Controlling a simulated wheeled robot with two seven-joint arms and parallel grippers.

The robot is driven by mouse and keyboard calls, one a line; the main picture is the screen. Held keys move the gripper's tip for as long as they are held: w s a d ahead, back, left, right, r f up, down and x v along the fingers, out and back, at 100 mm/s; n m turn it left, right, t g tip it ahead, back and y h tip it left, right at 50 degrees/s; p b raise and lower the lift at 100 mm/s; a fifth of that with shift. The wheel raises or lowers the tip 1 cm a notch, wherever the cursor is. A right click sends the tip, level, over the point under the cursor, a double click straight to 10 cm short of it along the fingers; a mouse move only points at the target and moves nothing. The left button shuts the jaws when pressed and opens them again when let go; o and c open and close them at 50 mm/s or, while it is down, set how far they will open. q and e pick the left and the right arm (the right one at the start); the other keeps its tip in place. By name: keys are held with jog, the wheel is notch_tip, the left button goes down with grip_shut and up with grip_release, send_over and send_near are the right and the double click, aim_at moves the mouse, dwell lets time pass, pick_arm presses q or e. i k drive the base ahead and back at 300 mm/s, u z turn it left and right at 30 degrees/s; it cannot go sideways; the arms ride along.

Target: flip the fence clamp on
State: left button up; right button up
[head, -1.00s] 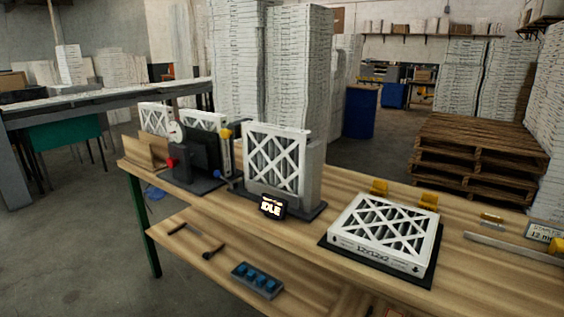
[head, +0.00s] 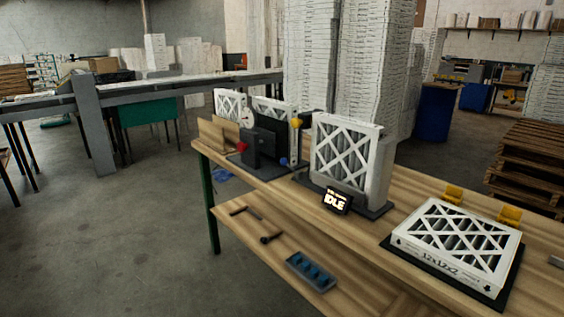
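I cannot tell for certain which part is the fence clamp. Two yellow blocks, one at the left (head: 453,194) and one at the right (head: 508,216), stand on the wooden bench (head: 400,285) behind a flat boxed filter marked 12x12x2 (head: 458,245). A small grey metal end (head: 556,261) shows at the right edge; the rest of it is out of view. A dark machine (head: 264,143) with a red knob (head: 243,147) and a gauge stands at the bench's far left end. Neither of my grippers is in view.
An upright filter (head: 345,158) stands mid-bench behind a small display reading IDLE (head: 337,202). A blue tray (head: 310,271) and tools lie on the lower front board. Pallets (head: 528,165) stand behind at right. The floor in front at left is clear.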

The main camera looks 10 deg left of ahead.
aim_at(298, 174)
jog(key=u, duration=0.15)
jog(key=i, duration=1.1)
jog(key=z, duration=0.6)
